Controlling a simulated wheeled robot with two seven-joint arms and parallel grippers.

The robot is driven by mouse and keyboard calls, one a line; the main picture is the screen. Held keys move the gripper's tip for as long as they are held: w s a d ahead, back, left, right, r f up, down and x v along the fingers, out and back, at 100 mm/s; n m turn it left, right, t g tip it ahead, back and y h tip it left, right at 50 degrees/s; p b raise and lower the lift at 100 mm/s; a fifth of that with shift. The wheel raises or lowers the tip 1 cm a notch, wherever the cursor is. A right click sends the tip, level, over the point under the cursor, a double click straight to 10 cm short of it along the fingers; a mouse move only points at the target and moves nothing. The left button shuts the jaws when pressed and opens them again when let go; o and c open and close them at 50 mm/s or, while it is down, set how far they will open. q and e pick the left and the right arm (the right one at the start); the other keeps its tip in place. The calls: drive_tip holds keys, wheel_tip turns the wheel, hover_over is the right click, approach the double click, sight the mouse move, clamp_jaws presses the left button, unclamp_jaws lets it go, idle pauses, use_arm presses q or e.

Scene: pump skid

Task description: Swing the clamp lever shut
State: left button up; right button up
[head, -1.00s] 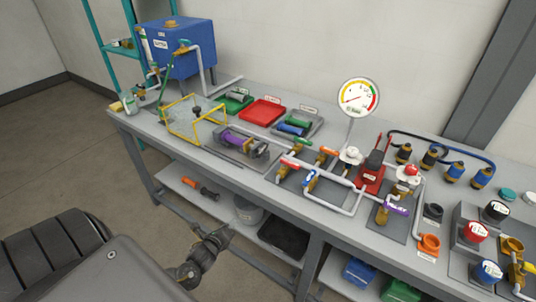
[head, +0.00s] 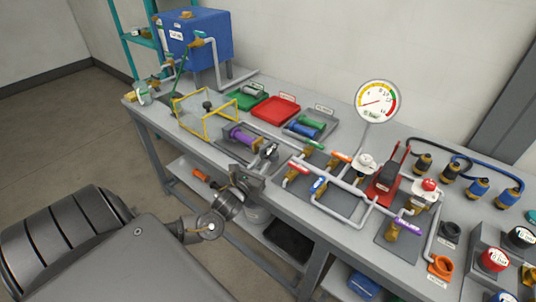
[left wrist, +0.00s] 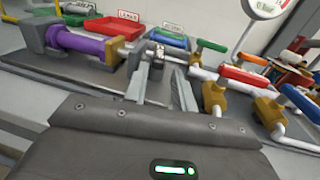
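A purple cylinder (head: 241,135) lies in a grey holder on the bench, and shows at upper left in the left wrist view (left wrist: 85,44). At its right end, a small grey metal piece, seemingly the clamp lever (left wrist: 157,60), stands up beyond my fingertips. In the head view my gripper partly covers that end. My left gripper (head: 264,160) is at the bench's front edge, just right of the purple cylinder. In the left wrist view its two fingers (left wrist: 161,88) are apart with nothing held between them. Whether a finger touches the lever I cannot tell. My right gripper is out of view.
Pipes with an orange-handled valve (left wrist: 245,77) and a red-handled valve (head: 297,169) stand close to the right. A yellow frame (head: 205,117) is to the left. Red (head: 276,108) and green trays lie behind. Floor space in front of the bench is free.

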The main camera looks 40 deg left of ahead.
sight(265, 158)
use_arm(q)
drive_tip(key=w, duration=0.2)
drive_tip(key=w+a, duration=0.1)
drive_tip(key=w, duration=0.1)
drive_tip(key=shift+w, duration=0.2)
drive_tip(key=shift+w+a+p, duration=0.1)
drive_tip(key=shift+w+p, duration=0.2)
drive_tip(key=shift+w, duration=0.2)
drive_tip(key=shift+w+f, duration=0.1)
drive_tip(key=shift+w, duration=0.15)
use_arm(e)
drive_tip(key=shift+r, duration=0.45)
